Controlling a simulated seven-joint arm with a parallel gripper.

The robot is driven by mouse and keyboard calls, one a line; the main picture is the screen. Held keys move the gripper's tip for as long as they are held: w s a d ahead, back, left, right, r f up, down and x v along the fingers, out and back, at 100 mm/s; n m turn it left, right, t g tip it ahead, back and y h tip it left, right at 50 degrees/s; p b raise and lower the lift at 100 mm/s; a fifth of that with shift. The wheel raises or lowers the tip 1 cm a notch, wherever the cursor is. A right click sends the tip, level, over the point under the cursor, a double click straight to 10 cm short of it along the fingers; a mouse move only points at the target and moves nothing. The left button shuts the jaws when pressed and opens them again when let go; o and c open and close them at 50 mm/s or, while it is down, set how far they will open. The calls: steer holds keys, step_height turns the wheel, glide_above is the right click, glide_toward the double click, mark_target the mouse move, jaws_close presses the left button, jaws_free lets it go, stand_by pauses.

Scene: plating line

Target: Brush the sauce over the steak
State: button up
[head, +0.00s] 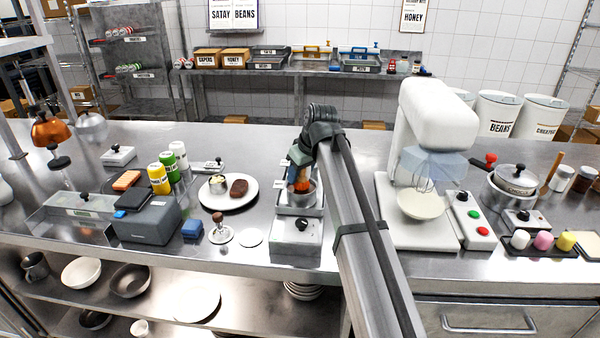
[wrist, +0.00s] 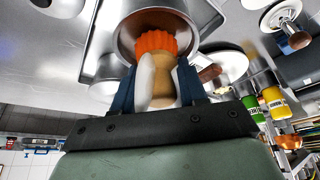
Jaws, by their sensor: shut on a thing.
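My gripper (head: 299,172) is shut on a brush with orange bristles (head: 302,186). In the wrist view the brush's pale wooden handle (wrist: 152,88) sits between my gripper's fingers (wrist: 158,85), with its orange head pointing into the mouth of a metal pot (wrist: 125,38). The pot (head: 294,199) stands on a small burner unit in the head view. I cannot tell how deep the bristles are, and the sauce is not clearly visible. The brown steak (head: 239,188) lies on a white plate (head: 245,205) left of the pot. A small filled cup (head: 217,185) is also on the plate.
Left of the plate stand yellow, green and white bottles (head: 159,179) and a grey box (head: 148,222). A blue block (head: 192,229) and a wooden-knobbed tool (head: 220,233) lie in front. A white stand mixer (head: 432,125) stands right of my arm.

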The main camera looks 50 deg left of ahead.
steer(key=shift+f, duration=0.55)
stand_by(1.5)
steer(key=shift+r, duration=0.1)
steer(key=shift+r, duration=3.45)
